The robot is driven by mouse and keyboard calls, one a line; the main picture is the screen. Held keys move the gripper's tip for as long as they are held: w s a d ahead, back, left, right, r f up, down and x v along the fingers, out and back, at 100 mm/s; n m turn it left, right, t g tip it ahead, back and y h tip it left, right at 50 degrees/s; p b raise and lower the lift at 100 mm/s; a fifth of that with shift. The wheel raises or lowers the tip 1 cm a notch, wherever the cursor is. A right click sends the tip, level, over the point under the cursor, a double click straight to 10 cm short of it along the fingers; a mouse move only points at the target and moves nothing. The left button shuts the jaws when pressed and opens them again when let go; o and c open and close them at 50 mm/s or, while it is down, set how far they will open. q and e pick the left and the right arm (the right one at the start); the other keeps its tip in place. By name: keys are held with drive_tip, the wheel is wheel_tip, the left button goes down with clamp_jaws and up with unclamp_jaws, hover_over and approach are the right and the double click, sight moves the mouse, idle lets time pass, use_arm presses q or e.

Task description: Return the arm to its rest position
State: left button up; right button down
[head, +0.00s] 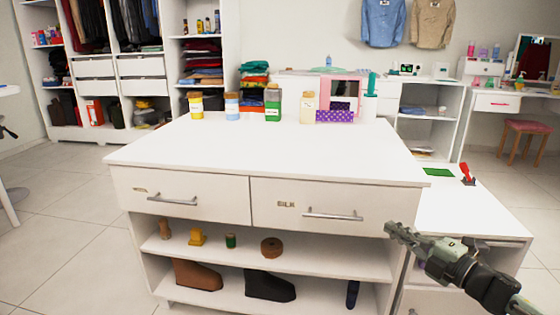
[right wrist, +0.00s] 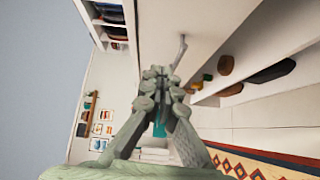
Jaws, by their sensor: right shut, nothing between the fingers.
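My right gripper (head: 397,231) is at the right front corner of the white dresser (head: 262,152). Its fingers are shut and empty, pointing left in the head view. In the right wrist view the fingertips (right wrist: 158,74) meet, with the dresser front beyond them and a drawer handle (right wrist: 181,50) near the tips. I cannot tell whether the gripper touches the dresser. The right arm comes in from the lower right. My left gripper is not in view.
The dresser top holds bottles, a pink-framed mirror (head: 345,93) and a purple dotted box (head: 334,116). Both drawers, left (head: 180,196) and right (head: 310,205), look shut. Shoes (head: 269,285) and small items sit on the open shelves. A low white cabinet (head: 465,212) stands close at the right.

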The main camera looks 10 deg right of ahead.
drive_tip(key=s+f+m+g+h+p, duration=0.2)
drive_tip(key=s+f+m+h, duration=0.3)
drive_tip(key=f+m, duration=0.25)
drive_tip(key=s+f+m+g+h+p, duration=0.1)
drive_tip(key=s+f+m+g+h, duration=0.1)
drive_tip(key=s+f+m+h, duration=0.45)
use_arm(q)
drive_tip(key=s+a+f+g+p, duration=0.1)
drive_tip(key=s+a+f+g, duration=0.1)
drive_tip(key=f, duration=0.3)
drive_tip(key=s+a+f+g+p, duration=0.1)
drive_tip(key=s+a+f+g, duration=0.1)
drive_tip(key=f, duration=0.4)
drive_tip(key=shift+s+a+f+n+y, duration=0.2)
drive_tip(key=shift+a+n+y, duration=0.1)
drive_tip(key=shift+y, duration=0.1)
use_arm(e)
drive_tip(key=s+a+f+m+g, duration=0.2)
drive_tip(key=s+f+g, duration=0.1)
drive_tip(key=s, duration=0.3)
drive_tip(key=s+a+f+m+g+y, duration=0.1)
drive_tip(key=s+a+f+m+g, duration=0.1)
drive_tip(key=s, duration=0.5)
drive_tip(key=s+a+f+m+g+y, duration=0.1)
drive_tip(key=s+a+f+m+g, duration=0.1)
drive_tip(key=s+f, duration=0.4)
drive_tip(key=shift+s+a+f+m+g, duration=0.25)
drive_tip(key=shift+s+a+m+g, duration=0.2)
drive_tip(key=shift+g, duration=0.55)
drive_tip(key=shift+w, duration=0.1)
